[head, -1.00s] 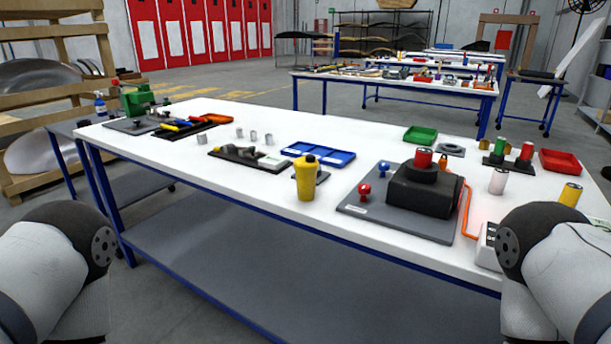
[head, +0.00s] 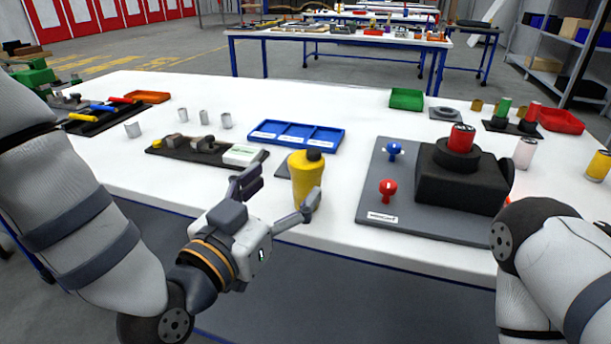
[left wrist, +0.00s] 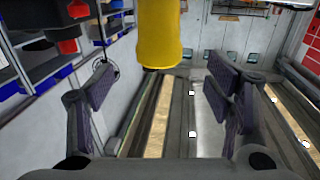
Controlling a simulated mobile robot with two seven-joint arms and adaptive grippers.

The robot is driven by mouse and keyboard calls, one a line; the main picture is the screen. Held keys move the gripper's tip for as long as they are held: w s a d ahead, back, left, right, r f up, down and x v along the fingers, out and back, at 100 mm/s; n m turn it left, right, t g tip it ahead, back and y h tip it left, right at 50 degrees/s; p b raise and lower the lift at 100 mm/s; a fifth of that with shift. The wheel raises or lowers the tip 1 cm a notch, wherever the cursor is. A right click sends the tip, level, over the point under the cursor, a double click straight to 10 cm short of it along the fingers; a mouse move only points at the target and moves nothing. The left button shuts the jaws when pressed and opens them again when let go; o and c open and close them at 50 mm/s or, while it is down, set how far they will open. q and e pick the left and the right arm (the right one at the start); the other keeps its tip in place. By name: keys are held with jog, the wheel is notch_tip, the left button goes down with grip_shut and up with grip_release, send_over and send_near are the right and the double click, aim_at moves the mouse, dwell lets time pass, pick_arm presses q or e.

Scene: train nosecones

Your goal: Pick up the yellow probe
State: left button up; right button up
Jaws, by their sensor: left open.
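The yellow probe (head: 306,180), a yellow body with a dark cap, stands upright near the front edge of the white table. My left gripper (head: 279,198) is open at the probe's near left side, its fingers spread toward it. In the left wrist view the probe (left wrist: 158,35) hangs into the top of the picture, between and beyond the two fingers of my left gripper (left wrist: 158,90). It does not look gripped. My right arm shows at the lower right of the head view, but its gripper is out of view.
A blue three-part tray (head: 296,137) lies behind the probe. A dark board with tools (head: 184,152) is to its left. A grey plate (head: 368,209) with a black block, a red knob and a blue knob is to its right.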

aim_at(306, 165)
pick_arm(q)
jog(key=x, duration=0.8)
jog(key=shift+d+f, duration=0.1)
jog(key=c, duration=1.4)
